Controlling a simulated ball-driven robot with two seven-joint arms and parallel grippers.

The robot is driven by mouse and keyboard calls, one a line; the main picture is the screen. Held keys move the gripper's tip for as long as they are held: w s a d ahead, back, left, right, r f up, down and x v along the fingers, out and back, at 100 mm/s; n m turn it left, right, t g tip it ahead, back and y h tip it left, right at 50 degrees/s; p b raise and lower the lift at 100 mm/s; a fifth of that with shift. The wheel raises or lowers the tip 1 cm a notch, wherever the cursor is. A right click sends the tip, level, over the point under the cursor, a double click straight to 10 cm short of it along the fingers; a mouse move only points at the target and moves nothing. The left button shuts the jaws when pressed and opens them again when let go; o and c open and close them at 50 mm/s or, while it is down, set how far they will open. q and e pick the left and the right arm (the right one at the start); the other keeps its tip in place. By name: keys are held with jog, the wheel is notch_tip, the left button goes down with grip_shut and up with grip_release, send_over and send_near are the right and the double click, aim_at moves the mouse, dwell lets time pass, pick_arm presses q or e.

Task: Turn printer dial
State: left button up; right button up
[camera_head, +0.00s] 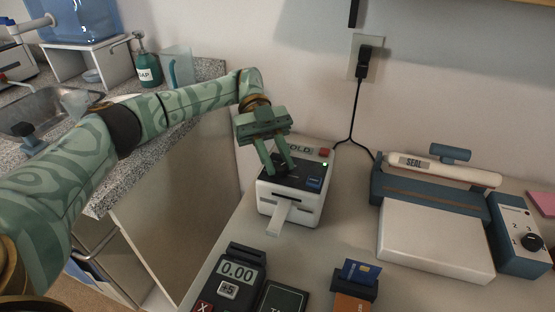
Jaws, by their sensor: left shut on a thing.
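The printer (284,201) is a small white box with a dark top panel, standing on the counter against the wall. It has a red button, a lit green light and a blue button on top, and a white strip comes out of its front. My left gripper (281,168) reaches down from above onto the dark panel. Its green fingers are shut on the printer dial, which they mostly hide, so its setting cannot be read. My right gripper is not in view.
A sealer (436,234) with a separate black dial (533,241) stands at the right. A card terminal (238,276) and a card holder with a blue card (361,273) are in front. A black cable (355,115) runs from the wall outlet behind the printer. A sink (40,97) is at the left.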

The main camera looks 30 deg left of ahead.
pick_arm(q)
jog(key=o, duration=1)
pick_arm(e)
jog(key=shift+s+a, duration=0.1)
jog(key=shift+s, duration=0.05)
pick_arm(q)
jog(key=shift+r, duration=0.25)
notch_tip(320, 180, up, 3)
jog(key=shift+r+p, duration=0.1)
jog(key=shift+p, duration=0.45)
jog(key=s+d+r+p, duration=0.6)
jog(key=s+r+p, duration=0.3)
jog(key=s, duration=0.3)
jog(key=shift+s+d, duration=0.15)
jog(key=shift+s, duration=0.15)
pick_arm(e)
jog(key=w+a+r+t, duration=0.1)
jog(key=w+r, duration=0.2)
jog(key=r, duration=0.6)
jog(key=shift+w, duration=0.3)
